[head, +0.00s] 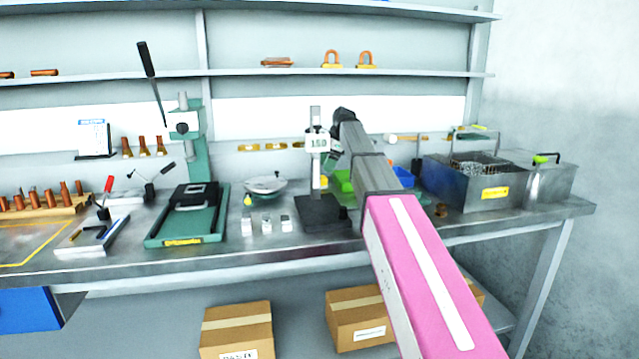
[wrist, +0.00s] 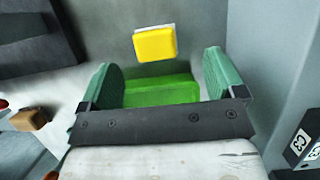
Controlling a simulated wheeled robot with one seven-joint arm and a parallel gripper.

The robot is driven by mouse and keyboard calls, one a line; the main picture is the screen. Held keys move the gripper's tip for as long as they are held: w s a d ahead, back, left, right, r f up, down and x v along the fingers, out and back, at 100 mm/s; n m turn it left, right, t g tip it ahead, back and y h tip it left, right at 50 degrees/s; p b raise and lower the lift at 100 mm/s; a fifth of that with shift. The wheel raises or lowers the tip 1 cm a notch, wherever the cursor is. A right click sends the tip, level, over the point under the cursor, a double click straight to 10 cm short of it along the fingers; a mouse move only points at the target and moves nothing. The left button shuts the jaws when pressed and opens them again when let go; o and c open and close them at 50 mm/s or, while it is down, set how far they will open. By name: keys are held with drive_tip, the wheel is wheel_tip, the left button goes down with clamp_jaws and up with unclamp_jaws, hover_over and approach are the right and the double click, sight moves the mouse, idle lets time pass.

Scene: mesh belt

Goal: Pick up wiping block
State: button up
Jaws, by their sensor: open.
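In the wrist view, a bright green block (wrist: 160,91) lies between the teal fingers of my gripper (wrist: 160,66). The fingers are open, with gaps at the block's sides; its near part is hidden by the dark gripper bar. A yellow block with a white edge (wrist: 155,43) lies just beyond it on the grey surface. I cannot tell for certain which of the two is the wiping block. In the head view, bright green (head: 343,179) shows beside my arm, low over the bench; my gripper is mostly hidden behind the arm and a stand.
A black-based gauge stand (head: 322,212) is close to the left of my arm. A blue bin (head: 404,177) and metal tanks (head: 465,184) stand to the right. A green press (head: 187,215) and a small scale dish (head: 265,185) are on the left. A shelf runs above the bench.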

sight(322, 177)
drive_tip(key=shift+s+d+x, duration=0.15)
drive_tip(key=shift+x, duration=1.35)
drive_tip(key=shift+s+d+x, duration=0.1)
drive_tip(key=shift+s+x, duration=0.05)
drive_tip(key=shift+x, duration=1.35)
drive_tip(key=c, duration=1)
